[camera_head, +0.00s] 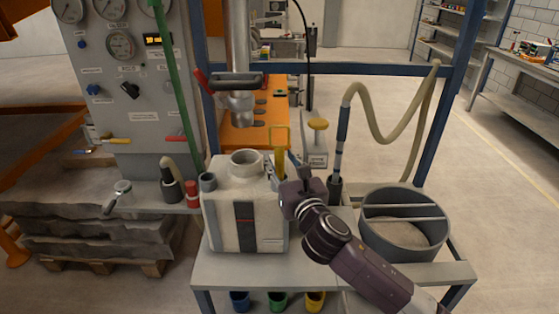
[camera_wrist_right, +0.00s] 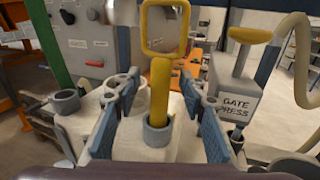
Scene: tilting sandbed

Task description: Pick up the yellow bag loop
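The yellow bag loop (camera_head: 280,136) stands upright at the back right of the white box-like unit. In the right wrist view the loop (camera_wrist_right: 160,92) has a thick stem under a rectangular ring, and its lower end sits in a grey round socket (camera_wrist_right: 157,132). My right gripper (camera_head: 281,171) is open, with one finger on each side of the stem. In the wrist view its blue-padded fingers stand apart with visible gaps to the stem. The ring is above the fingertips. My left gripper is not in view.
The white unit (camera_head: 228,222) stands on a grey bench (camera_head: 222,270). A "GATE PRESS" box (camera_wrist_right: 235,103) with a yellow knob (camera_wrist_right: 250,36) is right of the loop. A round grey bin (camera_head: 370,237) and a beige hose (camera_head: 378,138) are further right. A gauge panel (camera_head: 128,95) is at left.

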